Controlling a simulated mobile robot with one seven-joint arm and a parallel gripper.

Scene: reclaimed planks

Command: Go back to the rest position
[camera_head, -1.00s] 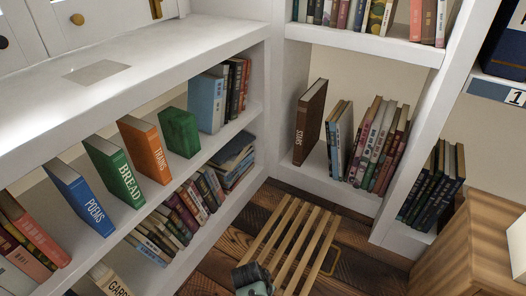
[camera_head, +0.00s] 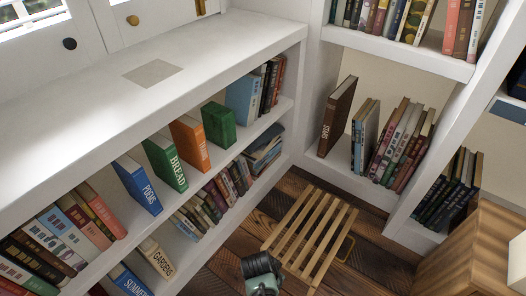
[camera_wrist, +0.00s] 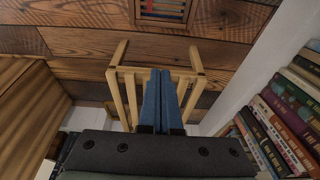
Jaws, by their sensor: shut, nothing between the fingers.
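My gripper (camera_wrist: 161,75) shows in the wrist view with its two blue fingers pressed together, shut and empty. The fingers overlap a slatted wooden stool (camera_wrist: 195,80) in that view; I cannot tell the distance between them. In the head view, the dark and pale green end of my arm (camera_head: 261,272) is at the bottom centre, in front of the near-left part of the stool (camera_head: 312,235). The fingers cannot be made out there.
White shelves on the left hold upright books, including POEMS (camera_head: 138,186), BREAD (camera_head: 165,163) and a green one (camera_head: 218,125). STARS (camera_head: 338,118) stands in the back shelf. A wooden cabinet (camera_head: 470,255) is at the right. Plank floor (camera_head: 225,262) shows around the stool.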

